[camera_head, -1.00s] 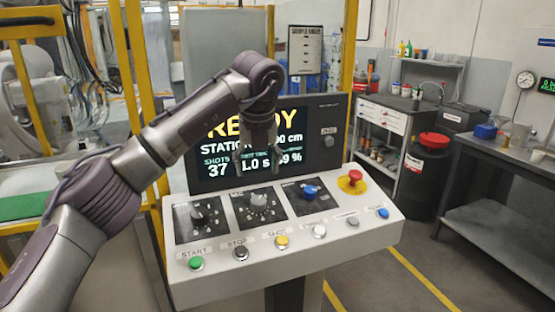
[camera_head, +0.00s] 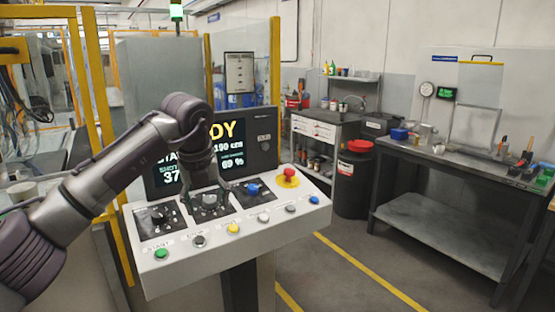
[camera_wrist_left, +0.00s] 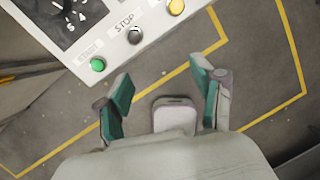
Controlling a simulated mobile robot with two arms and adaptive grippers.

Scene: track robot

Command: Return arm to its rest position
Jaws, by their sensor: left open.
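My left arm comes in from the left in the head view, and its gripper (camera_head: 207,196) hangs in front of the console's screen, over the dials. In the left wrist view the left gripper (camera_wrist_left: 166,90) is open, with its green-padded fingers apart and nothing between them. The control console (camera_head: 290,222) has a sloped white panel with dials, a red emergency button (camera_head: 289,174) and a row of coloured buttons. The green START button (camera_wrist_left: 97,64) and the STOP button (camera_wrist_left: 135,36) show beyond the fingers in the wrist view. My right gripper is not in view.
A yellow post frame (camera_head: 102,110) stands at the left. The floor between console and workbench is clear, with yellow lines.

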